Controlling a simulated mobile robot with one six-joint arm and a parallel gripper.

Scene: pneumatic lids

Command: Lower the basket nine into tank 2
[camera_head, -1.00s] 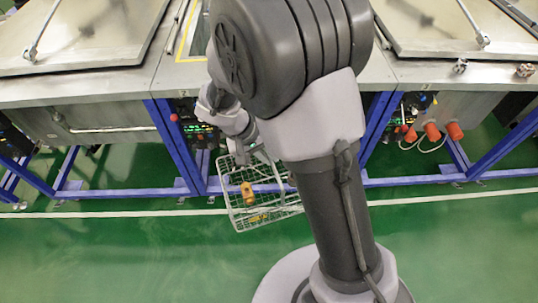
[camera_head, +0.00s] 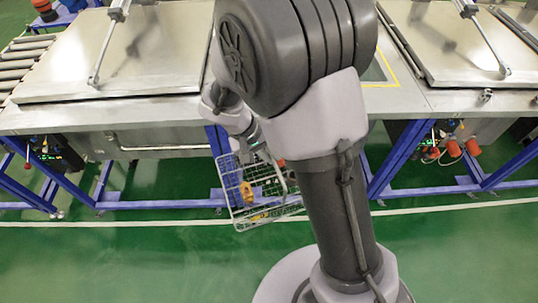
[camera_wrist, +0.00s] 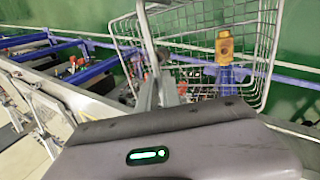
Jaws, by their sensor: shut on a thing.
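The wire basket (camera_head: 238,212) hangs below my gripper (camera_head: 262,150), low in front of the steel tank row. An orange-yellow tag (camera_wrist: 225,48) is on its side; I cannot read a number on it. In the wrist view my gripper (camera_wrist: 160,92) is shut on the handle of the basket (camera_wrist: 268,40). Two tanks have flat steel lids, a left lid (camera_head: 150,50) and a right lid (camera_head: 450,45), both lying down over the tanks. I cannot tell which one is tank 2. My arm hides part of the basket and the worktop between the lids.
A yellow-edged panel (camera_head: 388,70) lies between the lids. Blue frame legs (camera_head: 395,160) stand under the tanks, with orange fittings (camera_head: 453,148) at the right. Rollers (camera_head: 22,60) are at the far left. The green floor (camera_head: 120,260) in front is clear.

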